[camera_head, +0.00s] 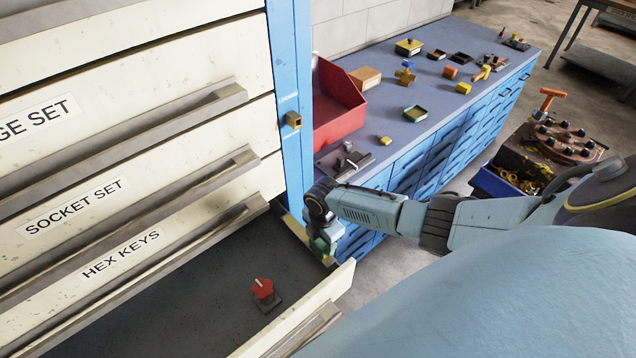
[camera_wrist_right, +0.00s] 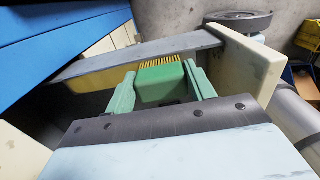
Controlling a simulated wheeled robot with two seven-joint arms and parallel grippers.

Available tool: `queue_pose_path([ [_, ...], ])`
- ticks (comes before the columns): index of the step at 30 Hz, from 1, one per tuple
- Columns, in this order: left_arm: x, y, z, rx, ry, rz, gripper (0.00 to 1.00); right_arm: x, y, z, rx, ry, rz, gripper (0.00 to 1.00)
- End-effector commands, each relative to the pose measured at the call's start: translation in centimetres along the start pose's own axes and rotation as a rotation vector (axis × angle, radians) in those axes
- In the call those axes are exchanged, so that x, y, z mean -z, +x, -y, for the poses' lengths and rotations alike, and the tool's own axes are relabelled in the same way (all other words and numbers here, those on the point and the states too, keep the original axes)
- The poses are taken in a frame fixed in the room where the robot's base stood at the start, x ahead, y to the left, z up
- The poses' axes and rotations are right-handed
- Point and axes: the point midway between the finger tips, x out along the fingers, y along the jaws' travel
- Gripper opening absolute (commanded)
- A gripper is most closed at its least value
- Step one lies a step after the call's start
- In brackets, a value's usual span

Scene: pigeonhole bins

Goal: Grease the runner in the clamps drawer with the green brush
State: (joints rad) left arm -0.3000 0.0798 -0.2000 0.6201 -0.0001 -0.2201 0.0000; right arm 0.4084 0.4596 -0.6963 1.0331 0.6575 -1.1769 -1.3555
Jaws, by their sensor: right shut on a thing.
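The green brush (camera_wrist_right: 160,84), with yellow bristles, is held between the fingers of my right gripper (camera_wrist_right: 161,70). In the head view my right gripper (camera_head: 322,240) is low at the right side of the open bottom drawer (camera_head: 305,312), near its front corner. In the wrist view the bristles point at a grey metal rail (camera_wrist_right: 150,47) with a yellowish lower face, likely the runner; I cannot tell if they touch it. The open drawer's label is out of sight. My left gripper is not in view.
A red-topped object (camera_head: 262,288) lies in the open drawer. Closed drawers, such as Hex Keys (camera_head: 120,254), stand above it. A blue bench (camera_head: 440,100) behind carries a red bin (camera_head: 338,105) and several small parts. A crate of parts (camera_head: 500,185) stands right.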

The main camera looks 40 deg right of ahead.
Motion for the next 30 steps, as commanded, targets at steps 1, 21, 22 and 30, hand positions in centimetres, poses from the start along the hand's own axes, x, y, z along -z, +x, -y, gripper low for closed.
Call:
queue_pose_path([
  [1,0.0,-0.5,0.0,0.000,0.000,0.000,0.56,0.0,-0.1,0.5,0.004,0.000,0.001,0.28],
  [21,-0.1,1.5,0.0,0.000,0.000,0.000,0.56,0.0,0.2,-1.6,-0.002,0.000,0.000,0.28],
  [22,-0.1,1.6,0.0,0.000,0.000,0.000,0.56,0.0,0.2,-1.8,-0.002,0.001,-0.001,0.28],
  [30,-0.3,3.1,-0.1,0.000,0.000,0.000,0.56,0.0,0.2,-3.5,-0.002,0.001,-0.001,0.28],
])
